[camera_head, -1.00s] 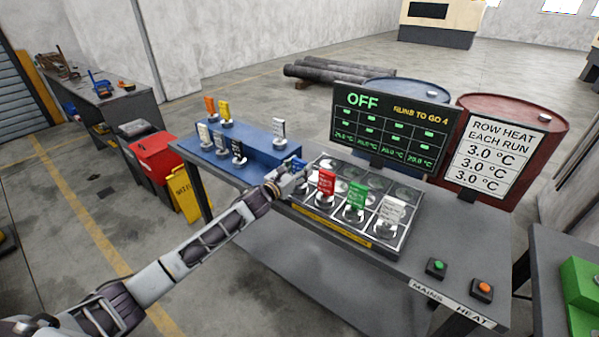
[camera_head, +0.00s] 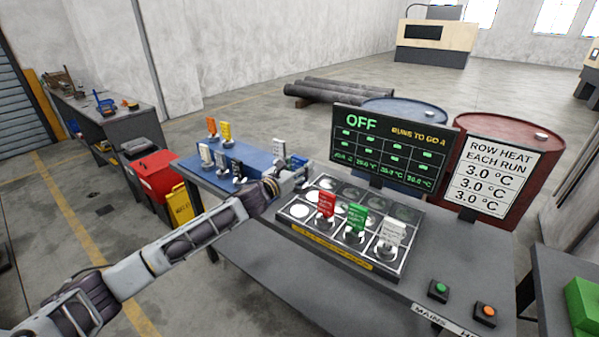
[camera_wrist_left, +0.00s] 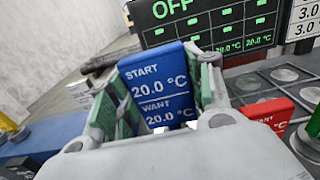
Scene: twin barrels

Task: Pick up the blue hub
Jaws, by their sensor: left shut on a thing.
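The blue hub (camera_wrist_left: 155,85) stands between my left gripper's two green-padded fingers in the wrist view, its label reading START 20.0 °C, WANT 20.0 °C. In the head view only a small part of the blue hub (camera_head: 299,160) shows beside the fingers. My left gripper (camera_head: 296,175) is shut on it, above the back left of the metal tray (camera_head: 338,250). The hub's base is hidden by the gripper. My right gripper is in neither view.
Red (camera_head: 326,205), green (camera_head: 355,218) and white (camera_head: 392,233) hubs stand along the tray's front row. A blue rack (camera_head: 256,161) with several hubs is at left. The OFF screen (camera_head: 392,145) stands behind the tray. Green (camera_head: 439,288) and orange (camera_head: 487,311) buttons are at right.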

